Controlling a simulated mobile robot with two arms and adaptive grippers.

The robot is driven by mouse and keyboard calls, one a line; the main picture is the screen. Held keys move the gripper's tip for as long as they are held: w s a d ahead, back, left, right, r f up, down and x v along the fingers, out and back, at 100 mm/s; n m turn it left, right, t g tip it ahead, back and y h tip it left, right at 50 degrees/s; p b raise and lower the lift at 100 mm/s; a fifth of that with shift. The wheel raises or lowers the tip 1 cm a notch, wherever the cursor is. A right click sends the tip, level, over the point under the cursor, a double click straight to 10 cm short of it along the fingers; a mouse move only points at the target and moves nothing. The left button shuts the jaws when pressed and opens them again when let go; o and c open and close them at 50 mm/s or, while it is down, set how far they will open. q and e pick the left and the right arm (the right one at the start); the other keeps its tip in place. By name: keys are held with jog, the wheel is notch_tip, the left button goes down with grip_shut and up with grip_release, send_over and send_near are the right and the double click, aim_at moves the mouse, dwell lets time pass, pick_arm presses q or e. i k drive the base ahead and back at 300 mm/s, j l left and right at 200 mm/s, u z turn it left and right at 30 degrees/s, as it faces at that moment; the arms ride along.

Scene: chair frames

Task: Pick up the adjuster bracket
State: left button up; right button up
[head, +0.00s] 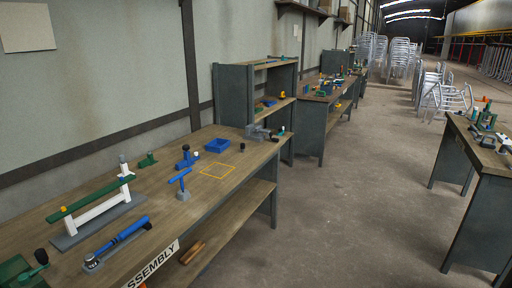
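No part in view can be told for certain as the adjuster bracket. On the near workbench (215,223), a small green angled piece (148,160) stands near the wall. To its right is a blue piece with a dark knob (187,159). A blue T-shaped part on a grey base (181,183) stands nearer the front. A green bar (92,199) rests on a white frame on a grey plate. Neither of my grippers is in view.
A blue cylindrical tool (122,235) lies near the front edge. A grey clamp-like device (259,132) is at the far end. Open floor (350,210) lies to the right.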

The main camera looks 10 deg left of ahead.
aim_at(188, 162)
jog(key=i+l+u, duration=0.1)
jog(key=i+u, duration=0.2)
jog(key=i, duration=0.2)
jog(key=i+l+u, duration=0.3)
jog(key=i, duration=0.2)
jog(key=i+l+u, duration=0.3)
jog(key=i, duration=0.2)
